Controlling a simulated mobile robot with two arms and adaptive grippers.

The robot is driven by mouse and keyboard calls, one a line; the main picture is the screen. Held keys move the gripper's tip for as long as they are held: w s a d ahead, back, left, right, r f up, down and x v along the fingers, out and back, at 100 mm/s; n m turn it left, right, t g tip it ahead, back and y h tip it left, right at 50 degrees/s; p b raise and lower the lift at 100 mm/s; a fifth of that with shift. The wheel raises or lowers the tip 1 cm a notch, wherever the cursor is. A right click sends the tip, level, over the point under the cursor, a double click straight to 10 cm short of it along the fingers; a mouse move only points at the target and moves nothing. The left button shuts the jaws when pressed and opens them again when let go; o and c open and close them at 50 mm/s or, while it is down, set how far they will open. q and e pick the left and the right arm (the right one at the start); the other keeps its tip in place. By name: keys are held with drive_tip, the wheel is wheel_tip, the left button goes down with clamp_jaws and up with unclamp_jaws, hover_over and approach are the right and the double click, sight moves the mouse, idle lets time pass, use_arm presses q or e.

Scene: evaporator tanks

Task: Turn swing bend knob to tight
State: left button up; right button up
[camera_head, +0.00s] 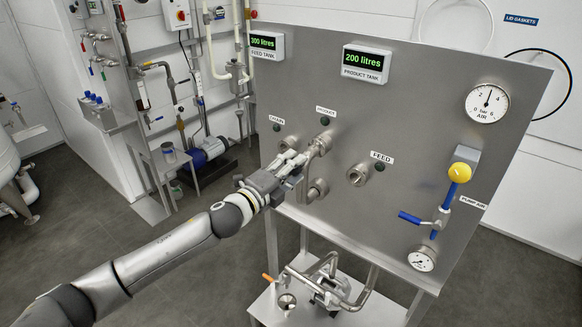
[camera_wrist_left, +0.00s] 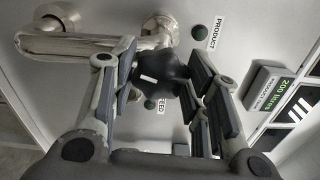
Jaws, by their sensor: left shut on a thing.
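The swing bend (camera_head: 321,146) is a polished steel pipe on the steel panel, below the PRODUCT label. Its bright pipe also shows at the top left of the left wrist view (camera_wrist_left: 65,44). My left gripper (camera_head: 295,162) is at the bend, in front of the panel. In the left wrist view, a dark knob (camera_wrist_left: 176,72) sits between the left gripper's fingers (camera_wrist_left: 170,85), which are shut on it. The fingers partly cover the knob, and its tight or loose state cannot be read. In the head view the gripper hides the knob. My right gripper is not in view.
A FEED port (camera_head: 358,174) and a lower port (camera_head: 317,190) stick out near the gripper. A blue-handled air valve (camera_head: 421,219) and gauges are further right. Below stands a shelf with pipework (camera_head: 330,285). A pump (camera_head: 208,151) and pipes stand behind at left.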

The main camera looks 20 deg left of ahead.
use_arm(q)
drive_tip(key=m, duration=0.3)
drive_tip(key=shift+m+p, duration=0.3)
drive_tip(key=shift+m, duration=0.1)
drive_tip(key=m+p, duration=0.1)
drive_tip(key=m, duration=0.2)
drive_tip(key=shift+m, duration=0.3)
drive_tip(key=m, duration=0.3)
drive_tip(key=shift+f+p, duration=0.1)
drive_tip(key=shift+p, duration=0.3)
drive_tip(key=shift+m+p, duration=0.4)
drive_tip(key=shift+m, duration=1.3)
drive_tip(key=shift+f, duration=0.1)
drive_tip(key=o, duration=1)
drive_tip(key=shift+o, duration=0.2)
